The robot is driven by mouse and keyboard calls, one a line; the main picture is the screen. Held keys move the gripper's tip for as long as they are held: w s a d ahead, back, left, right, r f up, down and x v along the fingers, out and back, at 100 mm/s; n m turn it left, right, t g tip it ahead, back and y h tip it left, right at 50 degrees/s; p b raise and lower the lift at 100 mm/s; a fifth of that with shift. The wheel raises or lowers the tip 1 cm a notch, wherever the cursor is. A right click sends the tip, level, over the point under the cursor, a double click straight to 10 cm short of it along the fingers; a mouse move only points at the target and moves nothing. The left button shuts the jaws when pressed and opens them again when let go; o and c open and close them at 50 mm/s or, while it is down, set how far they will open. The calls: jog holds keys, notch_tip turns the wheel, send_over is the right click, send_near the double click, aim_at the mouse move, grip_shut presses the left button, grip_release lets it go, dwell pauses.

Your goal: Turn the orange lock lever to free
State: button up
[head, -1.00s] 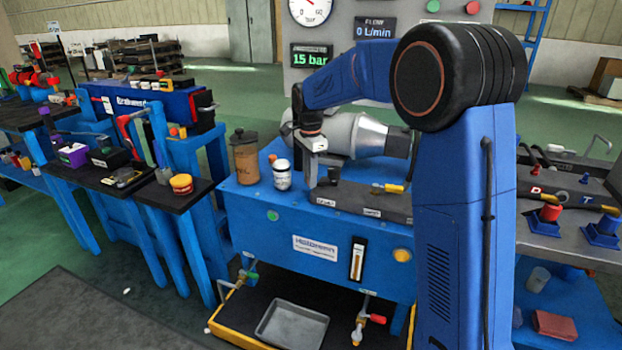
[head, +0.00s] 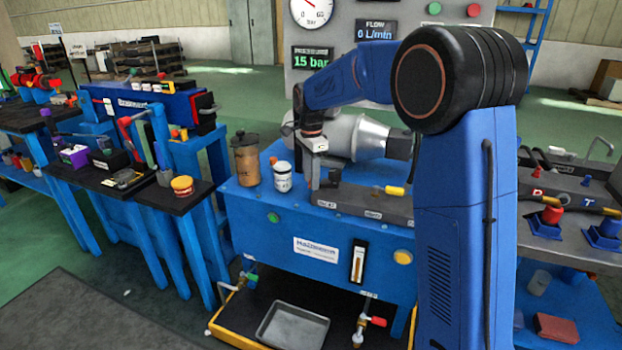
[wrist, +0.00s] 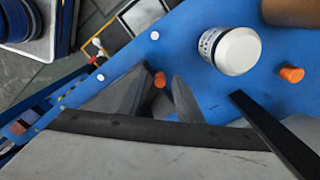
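My gripper (wrist: 162,74) points down over the blue cabinet top, its two grey fingers apart. It also shows in the head view (head: 314,178), close to the right of a white-lidded jar. A small orange piece (wrist: 160,79) shows between the fingertips in the wrist view, with blue surface around it. It may be the lock lever; I cannot tell whether a finger touches it. Its lower part is hidden, and I cannot make it out in the head view. A second orange knob (wrist: 291,74) stands beside the white-lidded jar (wrist: 238,51).
A brown jar (head: 246,160) stands left of the white-lidded jar. A grey manifold block (head: 345,201) and a yellow-tipped handle (head: 394,190) lie right of my gripper. A large grey motor (head: 350,135) is behind. A metal tray (head: 292,328) sits below the cabinet.

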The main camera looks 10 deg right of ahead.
notch_tip(320, 180, up, 17)
dwell(0.5)
jog(key=s+d+n+t, duration=0.1)
jog(key=s+d+n, duration=0.3)
jog(key=s, duration=0.7)
jog(key=s+d+n+t, duration=0.1)
jog(key=s+d+n, duration=0.2)
jog(key=s, duration=0.8)
jog(key=s+d+f+n+t, duration=0.1)
jog(key=s+d+f+n, duration=0.1)
jog(key=s+f+n, duration=0.2)
jog(key=s+d+f+n+t, duration=0.1)
jog(key=s+f+n, duration=0.3)
jog(key=s+f, duration=0.7)
jog(key=s+d, duration=0.1)
jog(key=s, duration=0.5)
jog(key=shift+s+f+t, duration=0.25)
jog(key=shift+s+t, duration=0.15)
